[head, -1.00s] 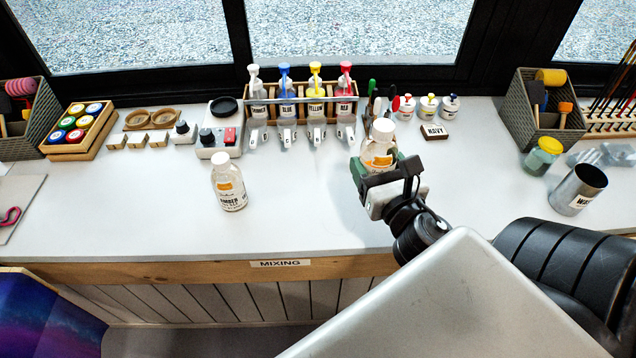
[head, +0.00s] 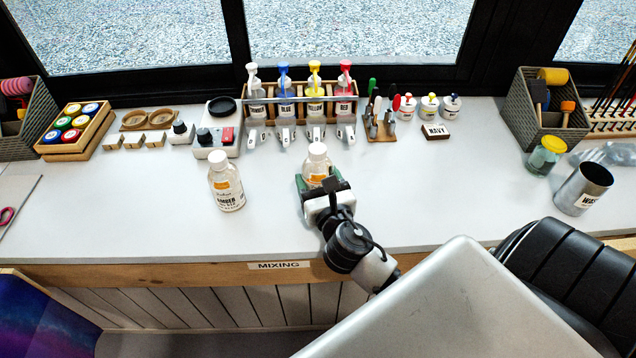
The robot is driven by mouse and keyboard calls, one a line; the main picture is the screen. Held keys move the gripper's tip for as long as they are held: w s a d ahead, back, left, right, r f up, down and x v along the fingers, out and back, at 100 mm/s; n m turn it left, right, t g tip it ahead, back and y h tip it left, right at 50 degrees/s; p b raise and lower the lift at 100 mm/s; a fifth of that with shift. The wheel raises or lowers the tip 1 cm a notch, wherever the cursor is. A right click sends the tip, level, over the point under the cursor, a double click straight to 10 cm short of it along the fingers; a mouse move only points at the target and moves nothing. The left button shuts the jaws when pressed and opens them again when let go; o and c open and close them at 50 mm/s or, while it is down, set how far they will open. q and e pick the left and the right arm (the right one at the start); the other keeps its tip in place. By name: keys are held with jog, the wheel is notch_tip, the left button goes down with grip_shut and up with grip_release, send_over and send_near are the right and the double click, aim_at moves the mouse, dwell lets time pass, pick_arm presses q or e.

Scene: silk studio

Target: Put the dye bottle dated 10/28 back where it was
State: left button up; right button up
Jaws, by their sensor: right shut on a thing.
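My right gripper (head: 325,192) is shut on a clear bottle with a white cap and an orange label (head: 317,168). The bottle is upright over the middle of the white counter; I cannot tell whether its base touches the counter. The gripper hides its lower part, and no date can be read on it. A second, similar bottle (head: 227,184), with a white cap, an orange patch and the word AMBER, stands on the counter to the left of the held one, with a gap between them. Its date is too small to read. My left gripper is not in view.
A wooden rack of colour-topped bottles (head: 290,119) stands behind the held bottle. A scale (head: 210,135) is behind the amber bottle. A small tool stand (head: 380,134) and NAVY block (head: 436,132) are right of the rack. The counter (head: 440,190) right of my gripper is clear.

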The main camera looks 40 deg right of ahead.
jog(key=shift+f, duration=0.15)
jog(key=o, duration=0.5)
jog(key=shift+f, duration=0.15)
jog(key=o, duration=0.5)
